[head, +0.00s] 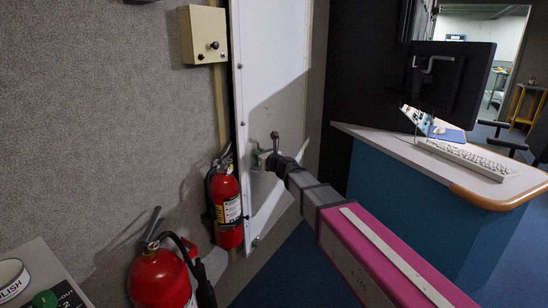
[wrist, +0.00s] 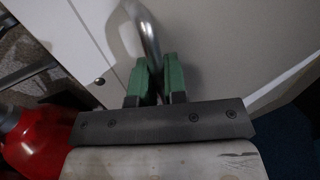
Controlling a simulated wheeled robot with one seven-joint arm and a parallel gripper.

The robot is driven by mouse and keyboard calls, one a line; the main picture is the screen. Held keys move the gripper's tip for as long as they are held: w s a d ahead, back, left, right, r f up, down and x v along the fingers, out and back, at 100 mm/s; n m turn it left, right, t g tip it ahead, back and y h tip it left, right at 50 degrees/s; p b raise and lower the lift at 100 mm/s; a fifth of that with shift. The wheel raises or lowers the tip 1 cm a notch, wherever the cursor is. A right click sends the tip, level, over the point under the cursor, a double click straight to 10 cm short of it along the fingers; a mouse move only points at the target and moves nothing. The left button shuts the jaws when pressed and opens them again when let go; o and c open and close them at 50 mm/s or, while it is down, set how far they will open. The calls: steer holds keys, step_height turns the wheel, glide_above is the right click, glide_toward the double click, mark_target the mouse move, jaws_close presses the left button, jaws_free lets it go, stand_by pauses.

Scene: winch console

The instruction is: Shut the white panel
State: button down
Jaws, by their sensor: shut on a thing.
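The white panel (head: 272,60) stands upright beside the grey wall in the head view, and a shadow falls across it. It fills much of the wrist view (wrist: 235,50). A curved metal handle (wrist: 150,38) sits on the panel and also shows in the head view (head: 275,139). My gripper (wrist: 156,75) has its green fingers on either side of this handle and is shut on it. In the head view my arm reaches in from the lower right. How far the panel stands open I cannot tell.
A red fire extinguisher (head: 227,205) stands close to the panel's left edge; another (head: 160,280) is nearer. A beige switch box (head: 203,36) is on the wall. A desk (head: 400,195) with keyboard (head: 466,158) and monitor (head: 450,78) stands right. Blue floor lies between.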

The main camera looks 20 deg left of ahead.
steer(key=a, duration=0.3)
steer(key=w+a, duration=0.1)
steer(key=a, duration=0.1)
steer(key=shift+a, duration=0.2)
steer(key=shift+s+d, duration=0.15)
steer(key=c, duration=1.2)
jaws_free()
steer(key=shift+d, duration=0.1)
glide_toward(249, 152)
steer(key=shift+w+f, duration=0.1)
steer(key=shift+w, duration=0.15)
